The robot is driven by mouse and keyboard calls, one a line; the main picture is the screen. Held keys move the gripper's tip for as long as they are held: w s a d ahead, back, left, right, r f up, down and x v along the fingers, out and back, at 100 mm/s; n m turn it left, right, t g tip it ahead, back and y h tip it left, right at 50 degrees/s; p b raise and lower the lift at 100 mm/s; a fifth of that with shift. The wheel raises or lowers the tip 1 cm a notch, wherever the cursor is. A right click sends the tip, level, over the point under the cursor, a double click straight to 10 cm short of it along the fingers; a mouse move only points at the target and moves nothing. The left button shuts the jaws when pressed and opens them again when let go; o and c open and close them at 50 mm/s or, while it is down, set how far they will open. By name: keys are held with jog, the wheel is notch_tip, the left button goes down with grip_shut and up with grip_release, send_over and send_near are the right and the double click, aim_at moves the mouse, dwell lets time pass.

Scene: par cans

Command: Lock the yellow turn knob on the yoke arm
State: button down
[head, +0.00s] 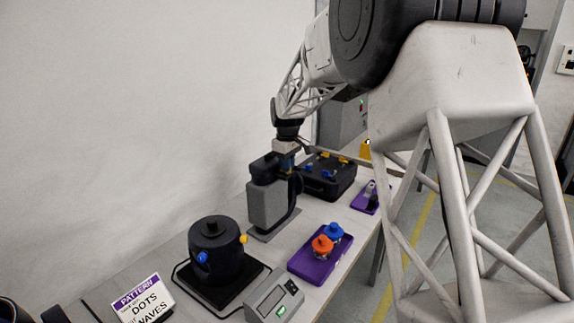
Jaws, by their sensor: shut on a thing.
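My gripper (287,166) points down at the top of a black upright fixture with a grey block (265,205) on its front. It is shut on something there. A small yellowish and blue patch shows between the fingers, too small to make out. A black can (214,245) stands nearer, at the left of the fixture. It has a yellow knob (243,239) on its right side and a blue knob (202,257) at its front left. My gripper is apart from these two knobs. Whether any knob is turned cannot be told.
A purple tray (312,272) with an orange knob (322,244) and a blue knob (333,232) lies right of the fixture. A black case (326,191) with blue and yellow parts stands behind. A grey box (271,303) and a pattern sign (143,303) are in front.

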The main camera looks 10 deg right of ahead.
jog(key=c, duration=1.2)
grip_release()
jog(key=shift+r, duration=0.15)
jog(key=shift+r, duration=3.75)
jog(key=shift+s+r, duration=0.1)
